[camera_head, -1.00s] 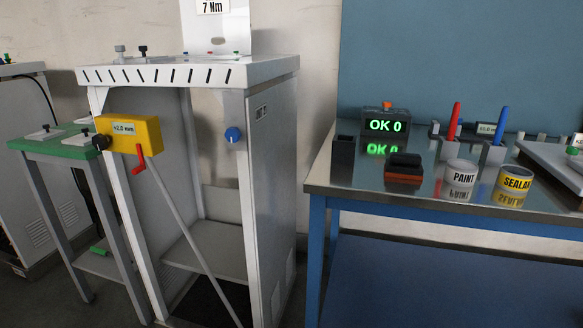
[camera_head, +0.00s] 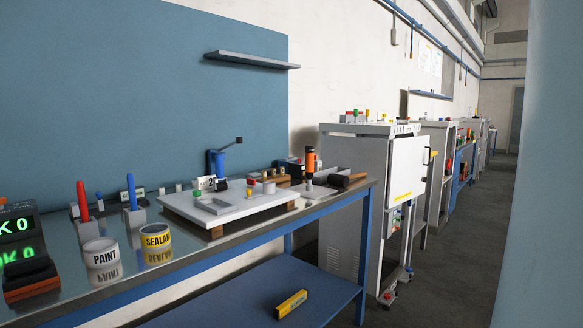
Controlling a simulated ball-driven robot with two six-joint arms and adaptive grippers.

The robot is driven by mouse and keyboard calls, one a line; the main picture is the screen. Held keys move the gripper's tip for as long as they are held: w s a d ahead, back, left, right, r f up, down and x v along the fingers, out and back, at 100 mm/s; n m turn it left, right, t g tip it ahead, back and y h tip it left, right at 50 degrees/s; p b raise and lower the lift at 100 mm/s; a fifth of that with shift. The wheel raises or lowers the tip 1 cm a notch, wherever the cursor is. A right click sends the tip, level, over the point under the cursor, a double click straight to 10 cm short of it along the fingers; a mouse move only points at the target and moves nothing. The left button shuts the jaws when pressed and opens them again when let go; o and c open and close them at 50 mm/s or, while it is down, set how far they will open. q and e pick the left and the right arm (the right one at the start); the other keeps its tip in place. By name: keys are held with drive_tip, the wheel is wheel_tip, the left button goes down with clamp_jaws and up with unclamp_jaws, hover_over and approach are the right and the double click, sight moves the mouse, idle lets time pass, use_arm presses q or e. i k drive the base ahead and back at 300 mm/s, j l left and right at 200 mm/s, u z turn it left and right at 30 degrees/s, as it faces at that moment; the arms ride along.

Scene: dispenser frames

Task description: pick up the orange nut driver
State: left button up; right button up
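An upright orange tool with a black top and lower part, which looks like the orange nut driver (camera_head: 310,162), stands near the right end of the blue-legged workbench (camera_head: 215,252). It is behind the right side of a white board (camera_head: 232,213) on the bench top. Neither of my grippers shows in the head view.
Red (camera_head: 83,200) and blue (camera_head: 132,191) markers, a PAINT can (camera_head: 102,256) and a SEALANT can (camera_head: 156,241) stand on the bench's left. A dark-headed mallet (camera_head: 340,180) lies at its right end. A yellow level (camera_head: 291,304) lies on the lower shelf. Grey cabinets stand beyond.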

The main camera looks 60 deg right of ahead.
sight(310, 149)
drive_tip(key=z, duration=2)
drive_tip(key=i+l+u, duration=0.1)
drive_tip(key=u, duration=0.25)
drive_tip(key=i+l+u, duration=0.15)
drive_tip(key=u, duration=0.2)
drive_tip(key=i+l+u, duration=0.1)
drive_tip(key=u, duration=0.25)
